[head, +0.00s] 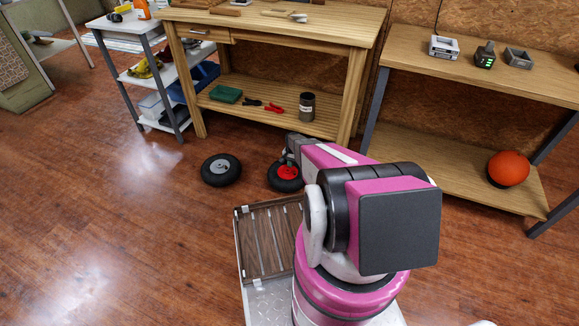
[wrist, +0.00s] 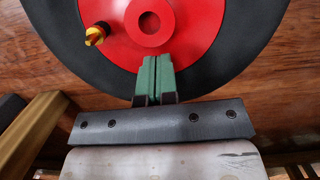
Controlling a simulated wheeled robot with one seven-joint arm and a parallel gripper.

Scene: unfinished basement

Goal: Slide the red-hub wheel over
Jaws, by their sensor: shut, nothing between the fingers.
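The red-hub wheel (head: 286,176) lies on the wooden floor in front of the workbench, partly hidden by my arm in the head view. In the wrist view its red hub (wrist: 195,30) and black tyre (wrist: 258,62) fill the upper part, with a brass valve stem on the hub's left. My gripper (wrist: 154,65) is shut, its green fingertips together over the red hub below the centre hole. I cannot tell whether the tips touch the hub.
A grey-hub wheel (head: 221,169) lies on the floor to the left. The wooden workbench (head: 270,25) stands behind, a shelf with an orange ball (head: 508,168) at right. A slatted tray (head: 240,245) sits on my base. The floor at left is clear.

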